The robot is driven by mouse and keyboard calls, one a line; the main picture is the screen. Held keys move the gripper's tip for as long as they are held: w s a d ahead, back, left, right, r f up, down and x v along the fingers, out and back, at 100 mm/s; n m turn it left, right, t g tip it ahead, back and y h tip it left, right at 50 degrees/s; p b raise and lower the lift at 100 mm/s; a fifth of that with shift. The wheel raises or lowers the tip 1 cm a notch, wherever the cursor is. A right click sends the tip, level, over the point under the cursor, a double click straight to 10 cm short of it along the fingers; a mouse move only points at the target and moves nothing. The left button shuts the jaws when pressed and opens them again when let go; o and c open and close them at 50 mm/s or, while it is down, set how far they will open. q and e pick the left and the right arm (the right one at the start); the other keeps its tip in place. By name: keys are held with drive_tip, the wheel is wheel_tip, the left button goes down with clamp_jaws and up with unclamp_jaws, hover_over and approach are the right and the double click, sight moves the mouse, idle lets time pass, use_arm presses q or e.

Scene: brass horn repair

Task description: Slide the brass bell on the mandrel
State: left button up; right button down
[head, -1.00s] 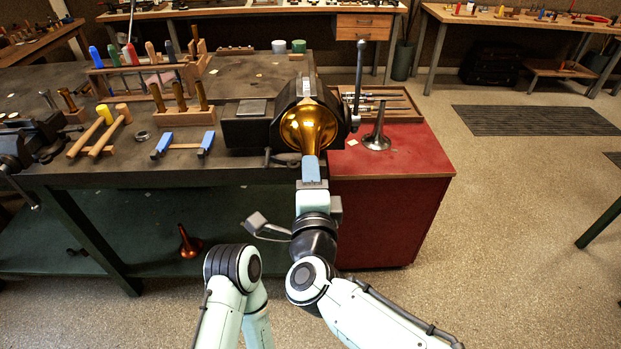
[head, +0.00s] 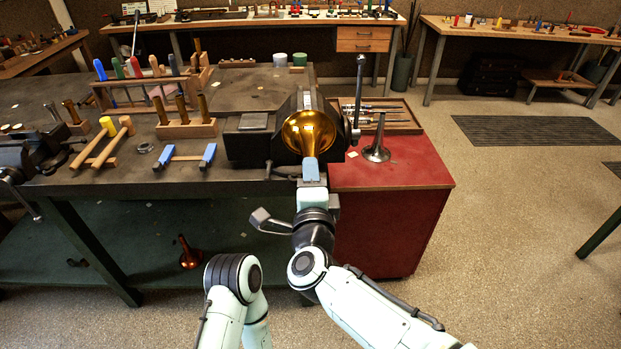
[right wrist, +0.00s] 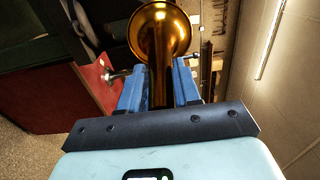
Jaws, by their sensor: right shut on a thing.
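My right gripper (head: 311,168), with blue fingers, is shut on the stem at the front edge of the bench. In the right wrist view the stem of the bell (right wrist: 160,65) lies between the two blue fingers. A black vise-like block (head: 291,103) stands right behind the bell. I cannot tell a mandrel there, as the bell's mouth covers that spot. A steel flared, spike-shaped piece (head: 376,148) stands upright on the red cabinet. My left gripper is out of view.
The dark bench (head: 220,181) holds mallets, a blue-ended cradle (head: 182,157) and a tool rack (head: 150,85) on the left. A tall lever (head: 359,85) rises right of the bell. A copper-coloured bell (head: 188,254) stands on the lower shelf. The red cabinet top (head: 415,172) is mostly clear in front.

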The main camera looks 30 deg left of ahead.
drive_tip(key=shift+p+x, duration=0.85)
drive_tip(key=shift+x, duration=1.2)
drive_tip(key=c, duration=0.7)
unclamp_jaws()
drive_tip(key=b+v, duration=0.2)
drive_tip(key=v, duration=1.1)
drive_tip(key=shift+s, duration=0.2)
